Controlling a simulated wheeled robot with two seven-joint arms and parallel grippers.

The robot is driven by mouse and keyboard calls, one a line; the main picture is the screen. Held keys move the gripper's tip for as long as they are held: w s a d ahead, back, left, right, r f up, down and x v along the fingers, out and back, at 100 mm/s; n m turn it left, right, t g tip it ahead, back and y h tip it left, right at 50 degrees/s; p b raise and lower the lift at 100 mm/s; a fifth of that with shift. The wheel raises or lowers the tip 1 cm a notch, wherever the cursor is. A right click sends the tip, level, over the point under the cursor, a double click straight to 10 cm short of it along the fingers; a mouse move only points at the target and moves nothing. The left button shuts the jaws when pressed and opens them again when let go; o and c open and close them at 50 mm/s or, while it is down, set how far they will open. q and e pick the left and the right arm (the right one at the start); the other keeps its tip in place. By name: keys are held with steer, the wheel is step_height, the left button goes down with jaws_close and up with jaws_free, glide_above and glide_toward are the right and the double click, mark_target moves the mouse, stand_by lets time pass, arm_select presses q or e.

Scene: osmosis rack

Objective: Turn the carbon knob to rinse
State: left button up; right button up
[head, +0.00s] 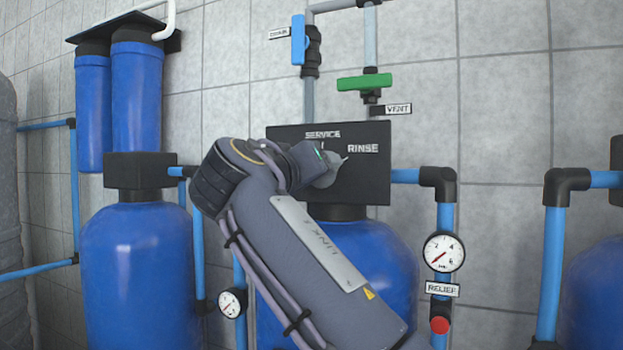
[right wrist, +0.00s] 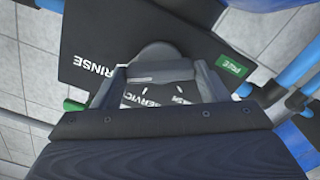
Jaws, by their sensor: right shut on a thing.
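The carbon knob (head: 334,166) is a grey knob on the black control head (head: 375,180) of the middle blue tank. The white words SERVICE and RINSE are printed above it and to its right. My right gripper (head: 316,163) is at the knob. In the right wrist view my right gripper (right wrist: 160,73) is shut on the grey knob (right wrist: 157,53), with RINSE at the left. My left gripper is not in view.
A blue-handled valve (head: 298,40) and a green-handled valve (head: 364,82) sit above the head, with a VENT label. A gauge (head: 443,252) and red relief button (head: 439,325) are at the right. Another blue tank (head: 140,265) stands at the left.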

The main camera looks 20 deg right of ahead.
steer(key=shift+f, duration=0.1)
stand_by(0.3)
steer(key=o, duration=1)
steer(key=b+v, duration=0.1)
steer(key=v, duration=0.7)
steer(key=shift+b, duration=0.3)
